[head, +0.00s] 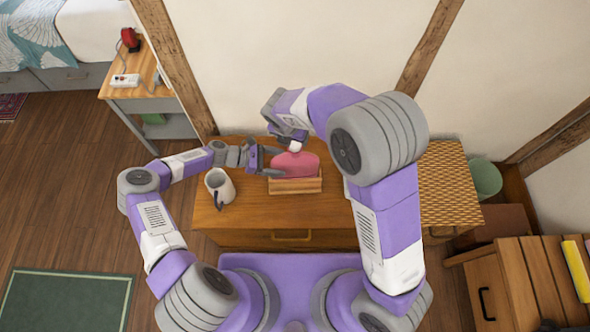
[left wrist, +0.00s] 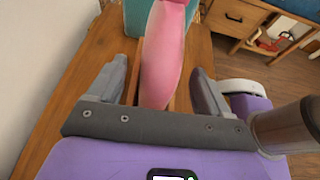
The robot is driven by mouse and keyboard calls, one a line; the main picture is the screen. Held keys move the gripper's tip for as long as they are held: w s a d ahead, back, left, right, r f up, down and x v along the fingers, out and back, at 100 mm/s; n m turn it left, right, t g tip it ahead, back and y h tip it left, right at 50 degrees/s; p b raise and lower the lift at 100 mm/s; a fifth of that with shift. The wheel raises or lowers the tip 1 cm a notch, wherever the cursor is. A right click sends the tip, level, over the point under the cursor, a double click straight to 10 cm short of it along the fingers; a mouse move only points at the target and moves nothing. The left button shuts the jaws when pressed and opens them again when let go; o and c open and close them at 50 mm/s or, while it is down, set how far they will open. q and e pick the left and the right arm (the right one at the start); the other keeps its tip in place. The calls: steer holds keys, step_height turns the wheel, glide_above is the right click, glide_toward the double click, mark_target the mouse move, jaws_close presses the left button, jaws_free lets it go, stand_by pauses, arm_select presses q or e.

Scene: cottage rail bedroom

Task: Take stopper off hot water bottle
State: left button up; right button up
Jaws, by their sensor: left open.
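The pink hot water bottle (head: 298,162) stands in a low wooden holder (head: 296,186) on the dresser. In the left wrist view the bottle (left wrist: 163,60) rises between the two fingers of my left gripper (left wrist: 160,88). Those fingers are apart, with a gap to the bottle on each side. In the head view my left gripper (head: 268,162) is at the bottle's left end. My right gripper (head: 287,132) is bent down just above and behind the bottle; its fingers are too hidden to read. A small white piece (head: 295,146) shows there; I cannot tell if it is the stopper.
A woven-topped piece (head: 447,185) and a green bin (head: 485,178) are to the right. The wall is close behind. The dresser's front strip is clear.

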mark_target(285, 163)
arm_select(q)
steer(key=shift+x, duration=1.6)
jaws_close()
